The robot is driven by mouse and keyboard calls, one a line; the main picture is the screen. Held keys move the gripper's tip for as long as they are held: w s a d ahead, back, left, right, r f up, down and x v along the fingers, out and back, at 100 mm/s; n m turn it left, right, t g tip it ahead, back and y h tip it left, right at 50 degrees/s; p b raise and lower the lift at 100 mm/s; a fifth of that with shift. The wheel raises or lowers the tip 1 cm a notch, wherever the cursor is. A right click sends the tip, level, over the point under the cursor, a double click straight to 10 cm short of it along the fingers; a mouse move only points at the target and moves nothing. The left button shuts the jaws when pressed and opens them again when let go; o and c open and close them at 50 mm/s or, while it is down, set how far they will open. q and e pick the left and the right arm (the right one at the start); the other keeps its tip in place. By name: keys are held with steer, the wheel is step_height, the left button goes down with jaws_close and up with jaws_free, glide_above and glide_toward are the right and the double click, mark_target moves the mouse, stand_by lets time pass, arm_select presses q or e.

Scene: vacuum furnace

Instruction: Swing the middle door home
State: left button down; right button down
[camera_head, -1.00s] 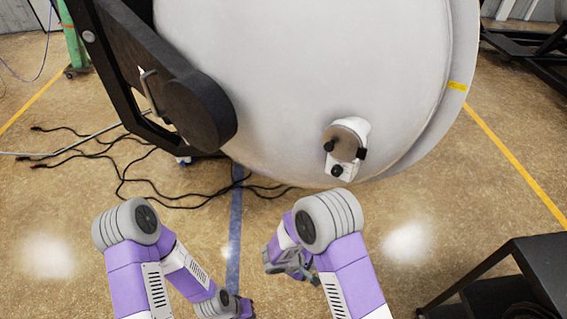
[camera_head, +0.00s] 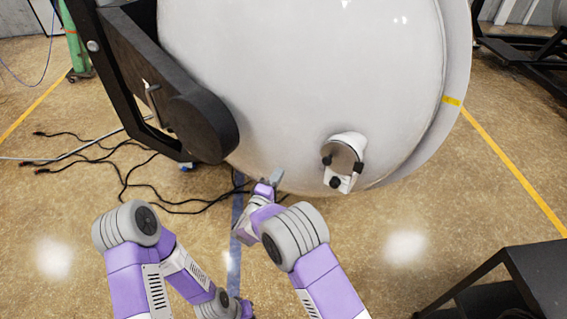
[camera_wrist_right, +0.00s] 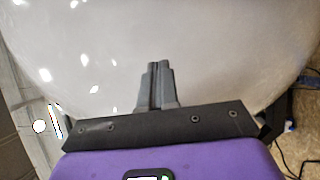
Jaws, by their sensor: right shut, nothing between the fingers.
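The middle door is a large, round, pale grey dome (camera_head: 300,80) that fills the top middle of the head view. A dark hinge arm (camera_head: 165,95) carries it on the left. A white bracket with a dark round knob (camera_head: 342,160) sits low on the door. My right gripper (camera_head: 276,176) is shut and empty at the door's lower edge; in the right wrist view its fingers (camera_wrist_right: 158,75) point at the pale door surface (camera_wrist_right: 200,35). Whether they touch it I cannot tell. My left arm is at the lower left; its gripper's fingers do not show clearly.
Black cables (camera_head: 100,165) lie on the floor at the left. A black stand (camera_head: 510,285) is at the lower right. A green cylinder (camera_head: 78,50) stands at the far left. The floor right of the door, around the yellow line (camera_head: 500,145), is open.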

steer(key=shift+p+x, duration=0.55)
steer(key=shift+x, duration=1.8)
